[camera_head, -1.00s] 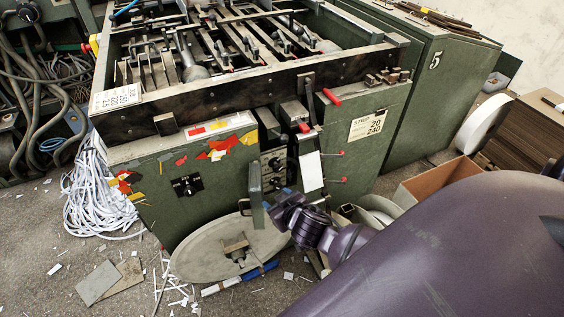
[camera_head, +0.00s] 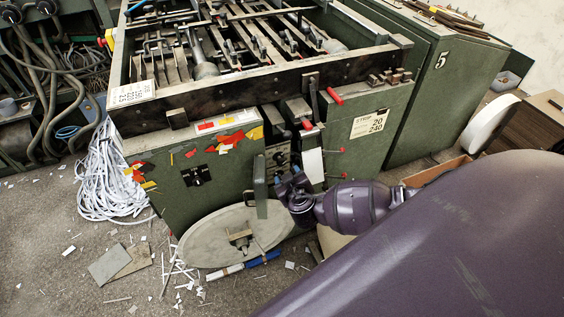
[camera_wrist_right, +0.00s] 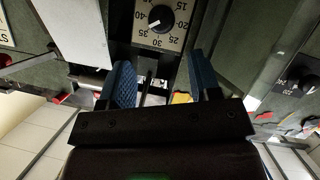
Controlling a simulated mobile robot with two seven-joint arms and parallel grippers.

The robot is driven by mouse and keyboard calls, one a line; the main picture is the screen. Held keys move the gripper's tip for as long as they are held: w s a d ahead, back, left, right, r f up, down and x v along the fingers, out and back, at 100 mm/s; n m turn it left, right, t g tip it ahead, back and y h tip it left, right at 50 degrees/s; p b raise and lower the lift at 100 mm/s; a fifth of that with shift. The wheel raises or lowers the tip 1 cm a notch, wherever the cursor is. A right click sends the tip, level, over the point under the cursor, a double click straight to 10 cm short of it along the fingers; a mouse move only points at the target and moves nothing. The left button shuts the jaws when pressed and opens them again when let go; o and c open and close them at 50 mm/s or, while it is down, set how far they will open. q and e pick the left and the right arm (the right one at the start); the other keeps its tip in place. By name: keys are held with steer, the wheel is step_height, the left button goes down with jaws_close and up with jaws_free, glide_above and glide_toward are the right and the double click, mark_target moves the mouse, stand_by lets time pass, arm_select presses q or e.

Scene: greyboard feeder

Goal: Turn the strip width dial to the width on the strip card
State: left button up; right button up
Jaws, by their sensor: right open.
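The strip width dial (camera_wrist_right: 161,18) is a black knob on a pale plate with numbers from 15 to 40, at the top of the right wrist view. Its white mark seems to point toward 35 to 40. In the head view the dial panel is partly hidden by my gripper and a green lever plate. The strip card (camera_head: 371,124) on the green front reads STRIP, 20 and 240. My right gripper (camera_wrist_right: 163,80) has its blue fingers apart and empty, in front of and just short of the dial; it also shows in the head view (camera_head: 287,175). My left gripper is out of view.
Another knob (camera_head: 196,175) sits on the left green panel. A green upright plate (camera_head: 260,180) stands close left of my gripper. A round grey disc (camera_head: 225,238) is below. A red-handled lever (camera_head: 335,96) and small red-tipped levers are to the right. Paper scraps litter the floor.

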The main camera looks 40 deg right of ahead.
mark_target(282, 163)
steer(key=b+x, duration=0.1)
steer(key=x, duration=0.7)
steer(key=shift+w+d+f+b, duration=0.15)
steer(key=shift+w+f+b, duration=0.1)
steer(key=shift+w+b, duration=0.1)
steer(key=shift+w+d+f, duration=0.15)
steer(key=shift+w+d, duration=0.05)
steer(key=shift+w, duration=0.35)
steer(key=c, duration=0.9)
